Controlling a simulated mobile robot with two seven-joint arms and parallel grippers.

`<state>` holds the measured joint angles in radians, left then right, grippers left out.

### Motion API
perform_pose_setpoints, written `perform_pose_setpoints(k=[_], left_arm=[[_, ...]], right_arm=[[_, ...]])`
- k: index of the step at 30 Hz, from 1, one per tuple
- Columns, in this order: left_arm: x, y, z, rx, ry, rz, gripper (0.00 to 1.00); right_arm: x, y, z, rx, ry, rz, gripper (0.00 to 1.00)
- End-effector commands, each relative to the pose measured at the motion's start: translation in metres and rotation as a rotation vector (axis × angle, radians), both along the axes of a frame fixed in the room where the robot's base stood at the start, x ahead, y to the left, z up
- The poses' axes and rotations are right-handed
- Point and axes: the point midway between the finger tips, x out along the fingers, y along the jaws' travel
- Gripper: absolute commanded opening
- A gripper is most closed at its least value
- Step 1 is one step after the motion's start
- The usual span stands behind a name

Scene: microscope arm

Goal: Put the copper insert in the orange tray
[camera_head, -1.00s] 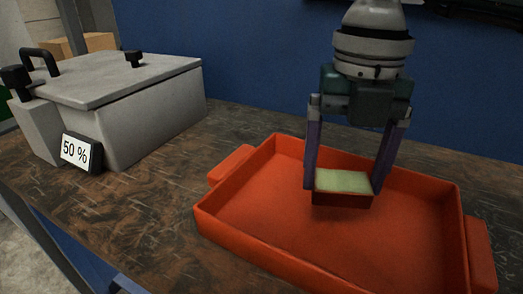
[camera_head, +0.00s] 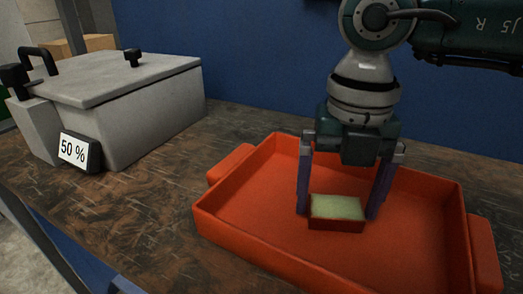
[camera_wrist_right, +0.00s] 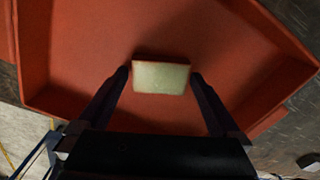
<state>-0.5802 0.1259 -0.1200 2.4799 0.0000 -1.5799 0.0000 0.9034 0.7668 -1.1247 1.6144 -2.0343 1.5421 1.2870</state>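The copper insert (camera_head: 337,208) is a small block with a pale green top and dark red-brown sides. My right gripper (camera_head: 337,212) points down into the orange tray, with one finger on each side of the insert. Its fingers appear closed against the insert's sides. The insert is low inside the orange tray (camera_head: 250,236), right of its middle. I cannot tell for certain whether its underside touches the floor. In the right wrist view the insert (camera_wrist_right: 161,78) lies between the fingertips (camera_wrist_right: 160,74) above the tray floor (camera_wrist_right: 75,45). My left gripper is out of view.
A grey lidded box (camera_head: 145,115) with black handles stands at the left on the brown worktop (camera_head: 130,222). A "50 %" sign (camera_head: 77,151) is at its front. A blue wall (camera_head: 245,60) rises behind. The tray's left side is empty.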

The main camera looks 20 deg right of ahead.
Motion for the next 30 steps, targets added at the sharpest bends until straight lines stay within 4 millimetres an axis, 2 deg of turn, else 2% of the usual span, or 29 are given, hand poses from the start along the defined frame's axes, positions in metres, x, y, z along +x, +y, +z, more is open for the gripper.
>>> perform_pose_setpoints(k=[4,8,18,21,25,30], left_arm=[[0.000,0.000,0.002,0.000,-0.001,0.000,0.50],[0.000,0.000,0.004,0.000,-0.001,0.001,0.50],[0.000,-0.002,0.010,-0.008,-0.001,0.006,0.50],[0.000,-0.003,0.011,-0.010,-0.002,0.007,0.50],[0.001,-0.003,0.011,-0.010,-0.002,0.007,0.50],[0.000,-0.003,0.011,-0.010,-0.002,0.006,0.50]], right_arm=[[0.000,0.000,0.002,0.000,0.000,0.000,1.00],[0.001,0.000,0.014,0.002,-0.003,0.000,1.00],[0.001,0.000,0.088,0.000,-0.006,0.001,1.00],[0.001,0.000,0.105,0.001,-0.005,0.000,1.00],[0.001,0.000,0.119,0.000,-0.002,0.000,1.00],[0.000,0.000,0.124,0.000,0.000,0.001,1.00]])
